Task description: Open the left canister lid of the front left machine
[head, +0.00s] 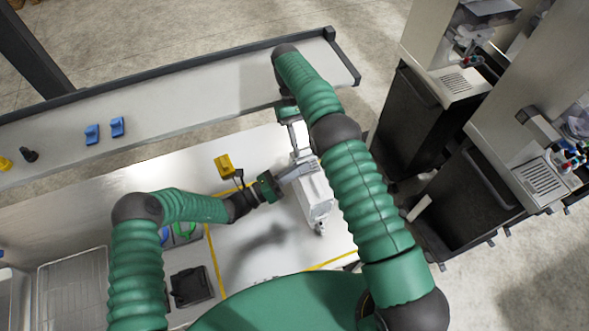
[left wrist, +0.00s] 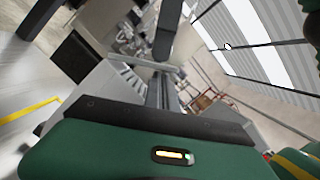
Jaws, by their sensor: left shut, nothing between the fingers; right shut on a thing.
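A long white canister (head: 316,196) with a small spout (head: 320,228) at its near end is over the white work table (head: 262,235). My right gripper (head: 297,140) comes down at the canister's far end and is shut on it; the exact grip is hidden. My left gripper (head: 306,167) reaches in from the left and is shut and empty. Its grey fingers lie across the canister's far upper part, where the lid's state is too small to tell. In the left wrist view the left gripper's fingers (left wrist: 163,92) point away beside a pale boxy surface (left wrist: 108,82).
Dispenser machines with black cabinets (head: 410,118) stand at the right. A yellow item (head: 223,163) lies left of the canister, and a black item (head: 191,286) nearer. Blue clips (head: 92,134) sit on the back shelf (head: 190,104). A wire basket (head: 72,290) is at lower left.

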